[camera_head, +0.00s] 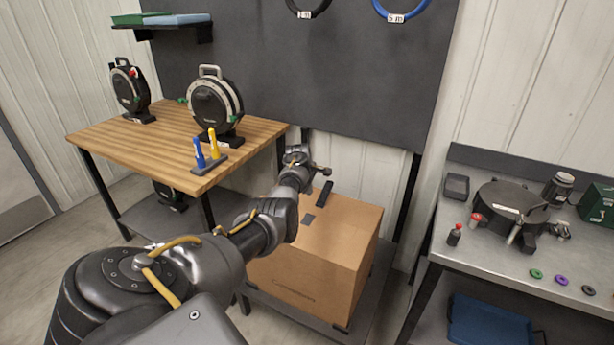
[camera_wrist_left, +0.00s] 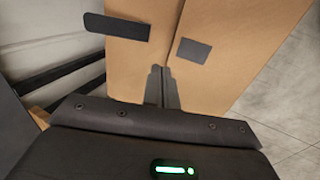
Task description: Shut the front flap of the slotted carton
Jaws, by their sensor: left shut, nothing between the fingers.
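The brown cardboard carton (camera_head: 318,278) stands on a low dark shelf below the wall board. In the left wrist view the patch (camera_wrist_left: 194,50) and bar (camera_wrist_left: 117,27) lie on either side of a seam. I cannot tell whether the front flap lies fully flat; my arm hides the carton's left part. My left gripper (camera_wrist_left: 160,85) is shut and empty, with its fingertips over the carton near the seam. My right gripper is not in view.
A wooden table (camera_head: 160,135) with reels and a blue and yellow tool holder stands to the left. A grey bench (camera_head: 480,255) with a round black device stands to the right. A dark post (camera_head: 405,200) rises beside the carton.

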